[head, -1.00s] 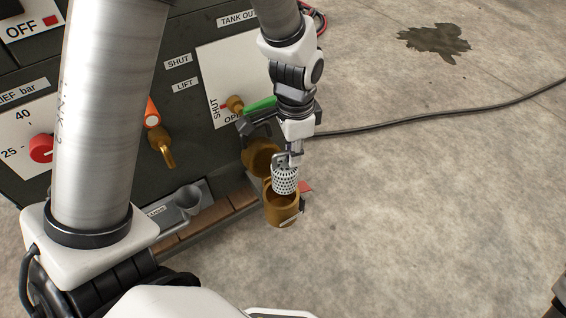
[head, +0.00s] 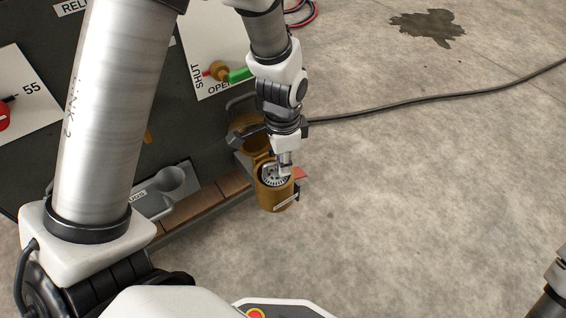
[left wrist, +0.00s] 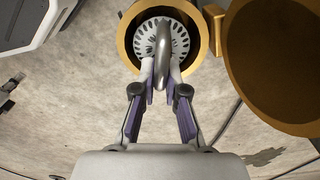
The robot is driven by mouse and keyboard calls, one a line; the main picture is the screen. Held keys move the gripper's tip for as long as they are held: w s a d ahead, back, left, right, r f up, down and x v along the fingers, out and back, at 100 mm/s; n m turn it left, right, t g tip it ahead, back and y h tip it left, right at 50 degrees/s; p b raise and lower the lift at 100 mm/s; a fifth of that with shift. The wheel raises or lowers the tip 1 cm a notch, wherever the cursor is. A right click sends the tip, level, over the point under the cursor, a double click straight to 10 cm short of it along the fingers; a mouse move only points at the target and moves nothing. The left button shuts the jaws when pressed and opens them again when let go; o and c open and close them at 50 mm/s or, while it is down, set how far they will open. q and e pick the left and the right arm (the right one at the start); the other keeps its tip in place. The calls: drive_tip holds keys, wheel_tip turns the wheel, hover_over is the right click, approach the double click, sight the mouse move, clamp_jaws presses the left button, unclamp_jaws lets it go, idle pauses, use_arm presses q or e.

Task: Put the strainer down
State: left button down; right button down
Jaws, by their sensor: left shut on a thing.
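The strainer (head: 272,177) is a pale perforated basket with a bail handle. It sits down inside a brass cup-like housing (head: 274,196), with only its top showing in the head view. In the left wrist view, the strainer's slotted top (left wrist: 181,35) lies within the brass ring (left wrist: 206,54). My left gripper (head: 284,166) is directly above the housing. Its fingers (left wrist: 161,82) are shut on the strainer's handle (left wrist: 162,50). Whether the strainer touches the housing's bottom is hidden. My right gripper does not show.
A second brass opening (left wrist: 280,60) adjoins the housing. A dark panel (head: 130,130) with a green-handled valve (head: 238,75) stands behind. A grey holder (head: 170,185) is at the left.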

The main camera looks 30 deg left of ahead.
use_arm(q)
drive_tip(key=c, duration=1.2)
unclamp_jaws()
drive_tip(key=shift+f, duration=0.1)
wheel_tip(320, 180, up, 12)
drive_tip(key=p, duration=0.6)
